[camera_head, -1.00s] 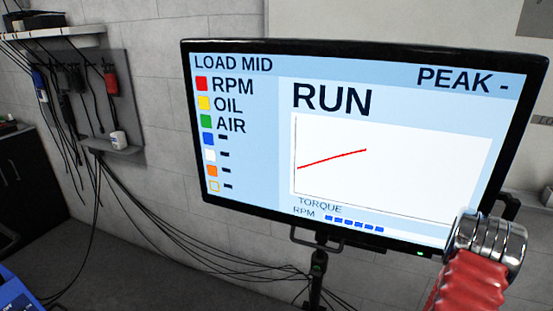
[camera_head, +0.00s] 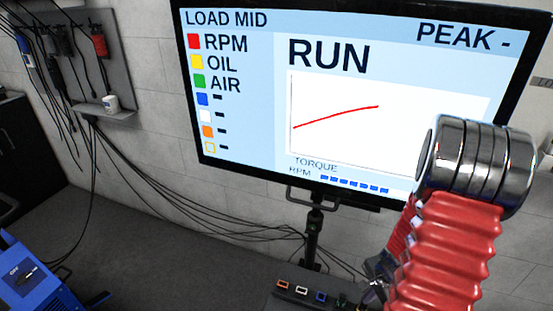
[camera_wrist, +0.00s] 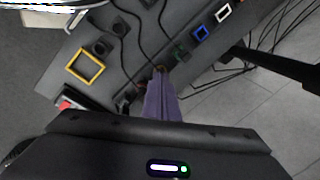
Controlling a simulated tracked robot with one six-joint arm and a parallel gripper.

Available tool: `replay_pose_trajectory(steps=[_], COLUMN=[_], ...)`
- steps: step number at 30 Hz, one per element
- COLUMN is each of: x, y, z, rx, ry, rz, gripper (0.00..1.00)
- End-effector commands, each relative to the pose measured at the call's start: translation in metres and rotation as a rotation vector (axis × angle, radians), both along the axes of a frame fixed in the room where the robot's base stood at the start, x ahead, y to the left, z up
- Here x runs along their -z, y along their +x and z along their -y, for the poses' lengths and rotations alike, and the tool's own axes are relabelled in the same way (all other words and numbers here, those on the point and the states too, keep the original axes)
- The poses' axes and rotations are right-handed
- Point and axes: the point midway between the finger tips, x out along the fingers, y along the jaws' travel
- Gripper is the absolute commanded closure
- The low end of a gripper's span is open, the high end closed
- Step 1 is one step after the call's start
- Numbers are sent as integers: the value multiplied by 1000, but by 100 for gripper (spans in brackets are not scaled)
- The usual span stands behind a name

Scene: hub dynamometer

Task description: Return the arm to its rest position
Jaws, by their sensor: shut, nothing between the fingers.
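My arm shows at the right of the head view as a red ribbed sleeve (camera_head: 445,255) with a chrome ringed joint (camera_head: 478,165) on top. The joint covers the lower right of the monitor. In the wrist view my gripper (camera_wrist: 160,74) points away from the camera. Its purplish fingers are together, with nothing seen between them. They show over a dark panel (camera_wrist: 60,62) with cables and coloured frames. The panel's distance below the fingertips is unclear.
The monitor (camera_head: 330,130) reads LOAD MID and RUN, with a red curve. A blue machine (camera_head: 35,275) stands at lower left. A socket strip (camera_head: 305,292) lies below the monitor. Loose cables (camera_head: 180,180) hang from a wall rack (camera_head: 115,70). A yellow frame (camera_wrist: 85,67) marks the panel.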

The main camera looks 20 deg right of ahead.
Motion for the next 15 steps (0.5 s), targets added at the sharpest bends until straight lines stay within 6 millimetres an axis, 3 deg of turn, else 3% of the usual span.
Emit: replay_pose_trajectory(steps=[6,15], x=[-52,-115], y=[19,25], z=[-42,-95], rx=[-265,-593], ry=[14,3], rz=[18,17], gripper=[100,100])
